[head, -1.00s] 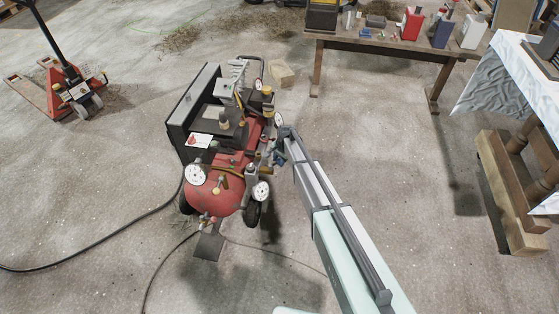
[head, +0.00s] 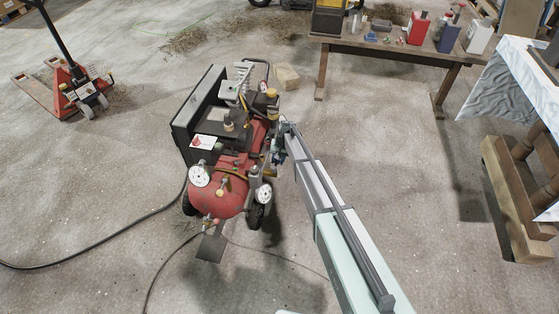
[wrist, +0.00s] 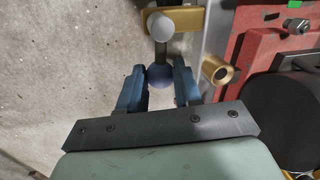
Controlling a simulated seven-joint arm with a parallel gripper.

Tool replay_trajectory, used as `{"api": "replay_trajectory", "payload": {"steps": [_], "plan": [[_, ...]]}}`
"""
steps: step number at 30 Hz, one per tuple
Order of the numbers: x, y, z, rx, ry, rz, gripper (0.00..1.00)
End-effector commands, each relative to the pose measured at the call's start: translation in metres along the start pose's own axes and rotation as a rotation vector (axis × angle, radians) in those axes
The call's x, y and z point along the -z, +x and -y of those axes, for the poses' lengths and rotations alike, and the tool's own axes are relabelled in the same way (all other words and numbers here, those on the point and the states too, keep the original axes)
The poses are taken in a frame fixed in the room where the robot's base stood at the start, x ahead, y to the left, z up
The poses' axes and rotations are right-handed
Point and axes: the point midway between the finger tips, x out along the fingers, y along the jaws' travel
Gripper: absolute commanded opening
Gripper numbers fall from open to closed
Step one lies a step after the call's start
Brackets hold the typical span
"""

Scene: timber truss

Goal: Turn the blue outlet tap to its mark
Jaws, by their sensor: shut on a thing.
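The blue outlet tap shows in the wrist view as a dull blue ball-shaped knob (wrist: 162,76) with a grey round-ended rod above it. My gripper (wrist: 160,84) has its two blue fingers on either side of the knob and is shut on it. The tap belongs to the red compressor (head: 218,196) on the floor. In the head view my gripper (head: 277,150) is at the compressor's right side, and the tap cannot be made out there. I cannot make out the mark in either view.
A brass fitting (wrist: 217,69) sits just right of the fingers. A white gauge (head: 200,174) is on the compressor's front. A wooden bench (head: 390,48) with bottles stands behind, and a pallet truck (head: 75,90) at left. Hoses cross the open concrete floor.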

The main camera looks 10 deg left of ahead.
Motion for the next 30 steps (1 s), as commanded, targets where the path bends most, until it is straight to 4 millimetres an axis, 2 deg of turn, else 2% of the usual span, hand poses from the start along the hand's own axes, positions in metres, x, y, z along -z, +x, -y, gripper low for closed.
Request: {"api": "replay_trajectory", "payload": {"steps": [20, 21, 28, 30], "plan": [[0.0002, 0.0007, 0.0041, 0.001, -0.068, 0.014, 0.03], [0.0002, 0.0007, 0.0042, 0.001, -0.067, 0.014, 0.35], [0.0004, 0.0007, 0.0036, 0.001, -0.067, 0.014, 0.57], [0.0005, 0.0007, 0.0035, 0.0, -0.066, 0.013, 0.58]]}}
